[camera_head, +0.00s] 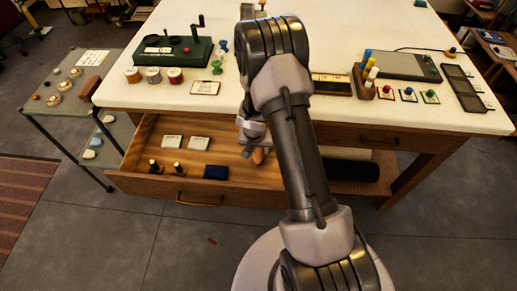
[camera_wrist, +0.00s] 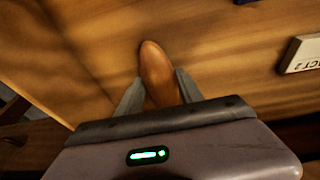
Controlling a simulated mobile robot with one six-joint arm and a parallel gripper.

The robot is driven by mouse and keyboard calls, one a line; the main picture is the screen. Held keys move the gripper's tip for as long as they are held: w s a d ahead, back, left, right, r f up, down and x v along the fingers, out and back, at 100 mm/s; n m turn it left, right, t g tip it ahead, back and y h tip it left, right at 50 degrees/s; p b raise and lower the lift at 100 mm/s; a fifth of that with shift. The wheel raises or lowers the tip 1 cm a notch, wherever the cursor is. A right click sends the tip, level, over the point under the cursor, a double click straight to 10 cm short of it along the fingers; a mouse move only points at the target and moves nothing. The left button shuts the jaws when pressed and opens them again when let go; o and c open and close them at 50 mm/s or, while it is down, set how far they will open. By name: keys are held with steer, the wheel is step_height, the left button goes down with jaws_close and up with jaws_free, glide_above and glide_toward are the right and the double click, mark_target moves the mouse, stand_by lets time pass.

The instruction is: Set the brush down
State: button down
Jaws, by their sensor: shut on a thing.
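The brush shows as a rounded brown wooden end (camera_wrist: 157,66) between my gripper's fingers in the wrist view; the rest of it is hidden by my gripper. My gripper (camera_wrist: 160,92) is shut on it. In the head view the brush (camera_head: 259,156) is a small tan shape below my gripper (camera_head: 255,143), over the right part of the open drawer (camera_head: 140,186). My arm hides part of that area. I cannot tell whether the brush touches the drawer floor.
The drawer holds two white cards (camera_head: 172,141), two small dark bottles (camera_head: 154,166) and a dark blue block (camera_head: 215,172). The wrist view shows a lettered card (camera_wrist: 301,54) to the right. Bare drawer floor lies around the brush. The tabletop (camera_head: 300,40) is above and behind.

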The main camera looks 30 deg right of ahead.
steer(key=c, duration=0.8)
jaws_free()
steer(key=shift+o, duration=0.2)
steer(key=s+a+r+t+p, duration=0.1)
steer(key=s+a+r+p, duration=0.1)
steer(key=r, duration=0.8)
steer(key=s+a+r+p, duration=0.2)
steer(key=r, duration=0.9)
steer(key=s+a+r+t+p, duration=0.1)
steer(key=s+a+r, duration=0.1)
steer(key=r, duration=0.8)
steer(key=s+a+r+n+t+y, duration=0.1)
steer(key=s+a+r+y, duration=0.1)
steer(key=s+a+r, duration=0.4)
steer(key=s+a+r+n+y, duration=0.1)
steer(key=s+a+r+y, duration=0.1)
steer(key=s+a+r, duration=0.4)
steer(key=s, duration=0.5)
steer(key=shift+r+n+t, duration=0.25)
steer(key=shift+n+t, duration=0.15)
